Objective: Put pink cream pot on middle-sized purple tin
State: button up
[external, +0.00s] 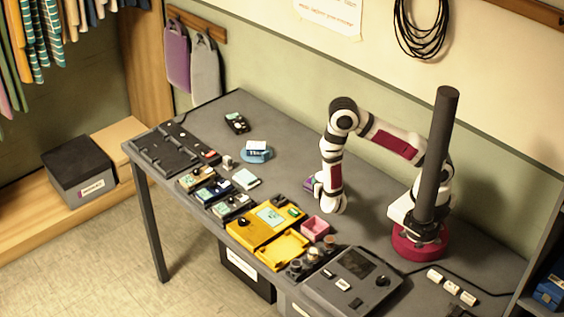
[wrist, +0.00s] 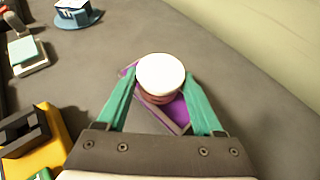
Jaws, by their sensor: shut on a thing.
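The pink cream pot (wrist: 160,72) shows in the wrist view as a round white lid with a little of a pinkish body below it. My gripper (wrist: 160,80) is shut on it, with one green finger on each side. A purple tin (wrist: 177,113) lies under the pot, partly hidden by it. I cannot tell whether the pot touches the tin. In the external view the purple tin (external: 309,184) shows just left of my gripper (external: 317,190), and the pot is mostly hidden by my wrist.
A blue round dish (external: 256,154) with a small box on it stands to the left. A pink open box (external: 315,228) and yellow trays (external: 284,249) are toward the front. A grey console (external: 345,281) is at the front right. The tabletop behind the tin is clear.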

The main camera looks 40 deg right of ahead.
jog(key=o, duration=1.4)
